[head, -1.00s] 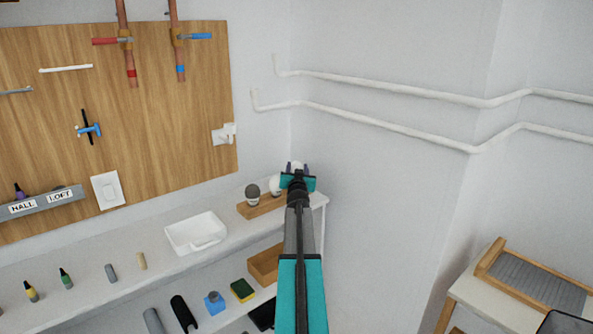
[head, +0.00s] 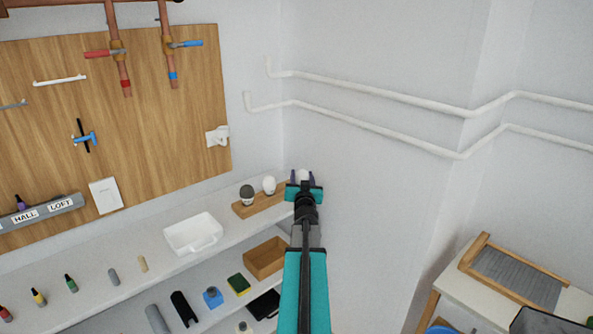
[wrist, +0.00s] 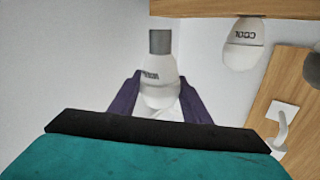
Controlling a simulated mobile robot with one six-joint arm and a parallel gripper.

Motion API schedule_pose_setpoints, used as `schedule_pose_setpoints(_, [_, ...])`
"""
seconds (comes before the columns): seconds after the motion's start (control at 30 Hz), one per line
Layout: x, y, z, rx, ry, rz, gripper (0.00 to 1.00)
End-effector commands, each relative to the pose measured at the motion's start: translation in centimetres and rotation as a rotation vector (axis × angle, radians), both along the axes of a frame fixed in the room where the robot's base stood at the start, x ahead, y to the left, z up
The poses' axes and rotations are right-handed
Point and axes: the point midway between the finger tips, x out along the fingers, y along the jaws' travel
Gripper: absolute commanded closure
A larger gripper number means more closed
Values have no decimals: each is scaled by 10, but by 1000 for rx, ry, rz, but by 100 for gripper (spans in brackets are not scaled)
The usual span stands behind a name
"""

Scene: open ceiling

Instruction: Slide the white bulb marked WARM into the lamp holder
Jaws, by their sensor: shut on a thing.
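My gripper (head: 304,183) is shut on a white bulb (wrist: 161,88) marked WARM. The bulb sits between the purple fingers in the wrist view. Its grey cap points up in that picture and is apart from the wooden rack (wrist: 210,8). In the head view the held bulb (head: 304,174) shows only as a small white patch behind the gripper. A white wall fitting (head: 218,136), which looks like the lamp holder, is on the right edge of the wooden board. It also shows in the wrist view (wrist: 284,125), at the right and apart from the bulb.
A white tray (head: 180,236) is on the shelf. White pipes (head: 380,85) run along the right wall.

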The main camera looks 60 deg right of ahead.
Motion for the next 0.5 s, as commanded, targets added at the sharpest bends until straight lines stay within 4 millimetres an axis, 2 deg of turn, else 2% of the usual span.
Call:
schedule_pose_setpoints(0.03, [-8, 6, 3, 0, 0, -1, 79])
schedule_pose_setpoints(0.2, [-25, 18, 5, 0, 0, 0, 79])
schedule_pose_setpoints(0.5, [-40, 27, 5, 0, 0, 0, 79])
